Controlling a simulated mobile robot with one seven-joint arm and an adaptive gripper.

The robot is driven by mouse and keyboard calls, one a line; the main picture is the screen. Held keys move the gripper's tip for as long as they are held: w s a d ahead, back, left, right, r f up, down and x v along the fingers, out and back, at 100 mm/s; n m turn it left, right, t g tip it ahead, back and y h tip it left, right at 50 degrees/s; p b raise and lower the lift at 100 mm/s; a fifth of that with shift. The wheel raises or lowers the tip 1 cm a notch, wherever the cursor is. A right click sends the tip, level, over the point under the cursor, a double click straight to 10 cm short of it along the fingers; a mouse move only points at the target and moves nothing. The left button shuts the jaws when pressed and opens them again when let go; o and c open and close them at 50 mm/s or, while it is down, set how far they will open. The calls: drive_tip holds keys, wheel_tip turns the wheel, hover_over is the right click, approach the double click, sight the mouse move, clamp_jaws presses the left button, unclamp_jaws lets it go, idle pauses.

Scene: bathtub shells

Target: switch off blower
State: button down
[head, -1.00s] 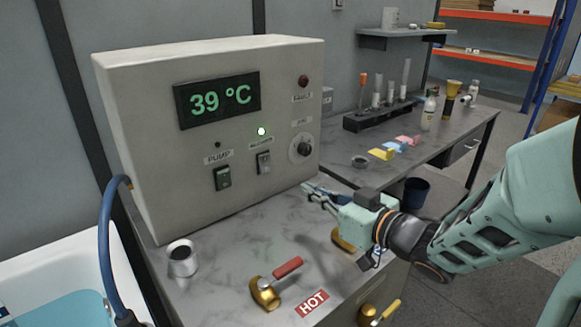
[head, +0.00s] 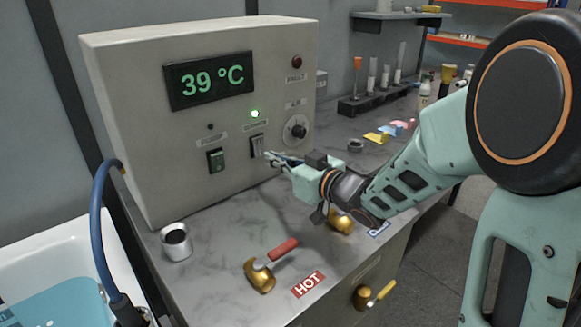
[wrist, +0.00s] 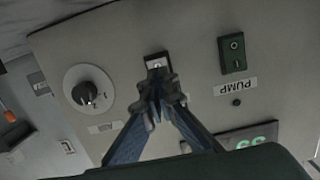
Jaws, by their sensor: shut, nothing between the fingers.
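The blower switch (head: 257,145) is a small grey rocker on the front of the beige control box (head: 140,130), under a lit green lamp (head: 254,114). My gripper (head: 271,158) is shut and empty, its fingertips close to the lower right of this switch in the head view. In the wrist view the switch (wrist: 156,62) shows just beyond my closed fingertips (wrist: 158,85), which partly cover it. I cannot tell whether they touch. The blower label is too blurred to read surely. The green pump switch (head: 216,160) sits to its left, its lamp dark.
A round knob (head: 296,128) is right of the blower switch, a red fault lamp (head: 297,62) above it. The display (head: 209,79) reads 39 °C. A blue hose (head: 97,215) is at left.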

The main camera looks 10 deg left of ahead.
drive_tip(key=shift+x, duration=1.65)
drive_tip(key=f+b, duration=0.1)
drive_tip(key=b, duration=0.1)
drive_tip(key=shift+w+a+b, duration=0.1)
drive_tip(key=shift+w+b, duration=0.05)
drive_tip(key=shift+b, duration=0.25)
drive_tip(key=t+y+b, duration=0.1)
drive_tip(key=b, duration=0.2)
drive_tip(key=shift+w+a, duration=0.1)
drive_tip(key=shift+a, duration=0.05)
drive_tip(key=shift+r, duration=0.4)
approach(260, 151)
drive_tip(key=v, duration=0.4)
drive_tip(key=shift+f, duration=0.25)
